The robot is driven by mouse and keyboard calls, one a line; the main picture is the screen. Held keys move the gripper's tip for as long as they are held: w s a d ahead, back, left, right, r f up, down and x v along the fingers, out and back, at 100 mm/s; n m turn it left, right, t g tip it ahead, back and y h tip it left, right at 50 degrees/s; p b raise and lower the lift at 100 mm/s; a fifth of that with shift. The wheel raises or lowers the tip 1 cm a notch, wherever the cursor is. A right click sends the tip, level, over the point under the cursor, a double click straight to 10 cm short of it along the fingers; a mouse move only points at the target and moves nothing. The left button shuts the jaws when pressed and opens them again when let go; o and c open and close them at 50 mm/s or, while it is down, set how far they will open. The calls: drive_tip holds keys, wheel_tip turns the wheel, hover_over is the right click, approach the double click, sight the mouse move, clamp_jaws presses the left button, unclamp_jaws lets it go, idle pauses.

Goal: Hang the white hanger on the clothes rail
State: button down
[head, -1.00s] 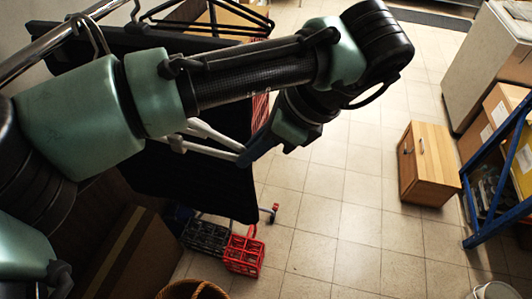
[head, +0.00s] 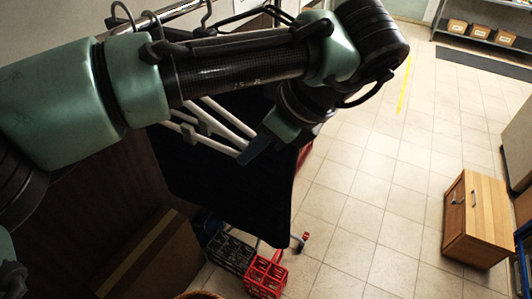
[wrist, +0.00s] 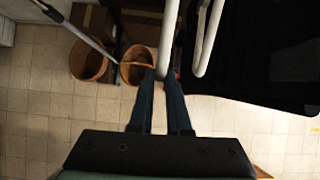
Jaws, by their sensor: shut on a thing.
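The white hanger (head: 222,122) shows as pale bars below my forearm in the head view, in front of dark hanging cloth. Its bars also run up from the fingertips in the wrist view (wrist: 205,40). My gripper (head: 252,152) is shut on one end of the hanger, and its blue fingers (wrist: 160,82) close around the white bar. The metal clothes rail (head: 172,12) runs along the upper left, behind my arm, with hooks over it. The hanger's hook is not clear in either view.
Black cloth (head: 225,190) hangs from the rail close to the hanger. Below are a red crate (head: 265,275), a dark crate (head: 230,254) and a cardboard box (head: 150,262). A wooden cabinet (head: 478,215) stands at the right. The tiled floor between is clear.

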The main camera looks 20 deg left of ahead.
drive_tip(key=shift+a, duration=0.8)
drive_tip(key=shift+w+a+f+b, duration=0.1)
drive_tip(key=shift+a+f+b, duration=0.05)
drive_tip(key=shift+f+b, duration=0.7)
drive_tip(key=shift+f, duration=0.55)
drive_tip(key=c, duration=0.8)
unclamp_jaws()
drive_tip(key=p+v, duration=0.6)
drive_tip(key=v, duration=0.7)
